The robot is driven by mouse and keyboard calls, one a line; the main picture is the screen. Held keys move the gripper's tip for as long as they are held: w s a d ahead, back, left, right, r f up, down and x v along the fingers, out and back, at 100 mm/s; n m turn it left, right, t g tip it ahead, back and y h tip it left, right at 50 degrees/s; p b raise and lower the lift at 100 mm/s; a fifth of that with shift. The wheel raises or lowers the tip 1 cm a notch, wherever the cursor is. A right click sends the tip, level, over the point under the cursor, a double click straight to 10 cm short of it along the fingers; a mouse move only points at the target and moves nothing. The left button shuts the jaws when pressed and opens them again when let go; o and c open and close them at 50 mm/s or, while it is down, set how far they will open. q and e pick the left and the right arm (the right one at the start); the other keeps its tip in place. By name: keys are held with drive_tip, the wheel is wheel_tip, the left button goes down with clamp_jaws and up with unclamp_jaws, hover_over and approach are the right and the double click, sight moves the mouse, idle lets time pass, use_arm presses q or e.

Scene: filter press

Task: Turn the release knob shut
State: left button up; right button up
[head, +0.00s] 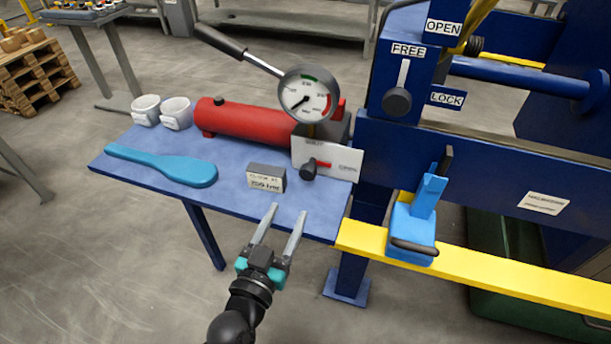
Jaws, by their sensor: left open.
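The release knob (309,172) is a dark knob with a red pointer on a white plate (340,160) at the pump's right end. Its red pointer lies to the right, towards small lettering that I cannot read. The red hydraulic pump (245,123) lies on the blue table, with a round gauge (305,94) above the knob. My left gripper (288,211) is open and empty, its fingertips over the table's front edge, in front of the knob and apart from it. My right gripper is not in view.
A small labelled block (266,178) stands left of the knob. A blue paddle (163,165) and two white cups (162,111) are further left on the table (228,200). The blue press frame (470,170), a yellow rail (500,279) and a blue clamp (415,225) are on the right.

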sight(307, 175)
use_arm(q)
drive_tip(key=b+x, duration=0.1)
drive_tip(key=x, duration=0.9)
drive_tip(key=shift+w+d+f+b, duration=0.1)
drive_tip(key=shift+w+f+b, duration=0.1)
drive_tip(key=shift+b, duration=0.2)
drive_tip(key=shift+w+d, duration=0.2)
drive_tip(key=shift+w, duration=0.4)
drive_tip(key=shift+w+r, duration=0.1)
drive_tip(key=shift+w, duration=0.05)
clamp_jaws()
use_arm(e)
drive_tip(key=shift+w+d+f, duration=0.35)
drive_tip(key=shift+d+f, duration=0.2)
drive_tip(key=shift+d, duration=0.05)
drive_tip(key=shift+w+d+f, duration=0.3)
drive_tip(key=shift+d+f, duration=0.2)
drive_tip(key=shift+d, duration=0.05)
